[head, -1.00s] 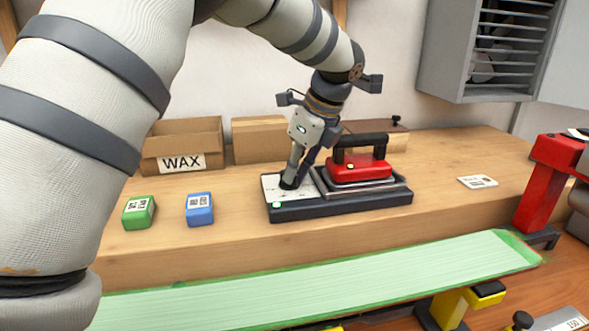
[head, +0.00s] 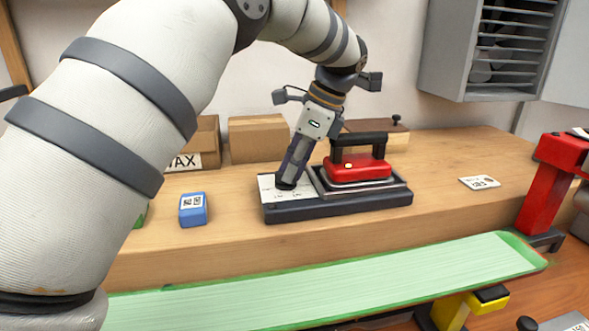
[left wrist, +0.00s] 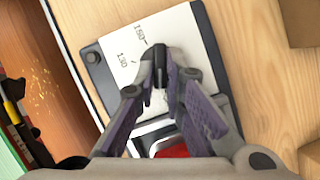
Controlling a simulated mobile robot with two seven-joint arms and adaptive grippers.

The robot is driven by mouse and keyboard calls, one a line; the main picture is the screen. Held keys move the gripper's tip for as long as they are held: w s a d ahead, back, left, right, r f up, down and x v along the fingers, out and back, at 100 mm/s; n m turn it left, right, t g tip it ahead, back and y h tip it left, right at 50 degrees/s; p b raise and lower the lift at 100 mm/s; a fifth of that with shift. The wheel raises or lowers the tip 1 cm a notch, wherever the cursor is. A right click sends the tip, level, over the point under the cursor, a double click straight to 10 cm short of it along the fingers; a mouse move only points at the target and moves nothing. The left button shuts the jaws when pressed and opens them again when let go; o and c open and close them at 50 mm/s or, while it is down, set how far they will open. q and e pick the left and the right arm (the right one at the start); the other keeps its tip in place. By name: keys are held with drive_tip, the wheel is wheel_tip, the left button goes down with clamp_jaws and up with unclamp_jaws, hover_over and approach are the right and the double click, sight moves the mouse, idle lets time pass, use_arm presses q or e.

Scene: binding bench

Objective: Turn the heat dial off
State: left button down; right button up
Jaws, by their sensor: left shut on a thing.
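The heat dial (head: 286,184) is a small black knob on the white scale plate (head: 268,187) at the left end of the dark iron base (head: 330,209). My left gripper (head: 289,181) points down at it with its fingers closed around the knob. In the left wrist view the dial (left wrist: 159,52) shows between the fingertips, with marks 130 and 150 beside it. The fingers hide most of the scale, and I cannot read the setting. A small round lamp (left wrist: 93,57) at the plate's corner looks dark. My right gripper is not in view.
The red iron (head: 358,169) with a black handle sits on the base, close right of my gripper. A blue block (head: 193,210) lies to the left, and cardboard boxes (head: 257,139) stand behind. A white card (head: 479,182) lies on the right.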

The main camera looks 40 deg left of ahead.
use_arm(q)
drive_tip(key=shift+w+n+g+h, duration=0.1)
drive_tip(key=shift+n+g+h, duration=0.25)
drive_tip(key=shift+n, duration=0.75)
drive_tip(key=shift+b, duration=0.3)
drive_tip(key=c, duration=1.7)
unclamp_jaws()
drive_tip(key=v, duration=0.7)
drive_tip(key=shift+w+r, duration=0.1)
drive_tip(key=shift+r, duration=0.15)
drive_tip(key=shift+f, duration=0.1)
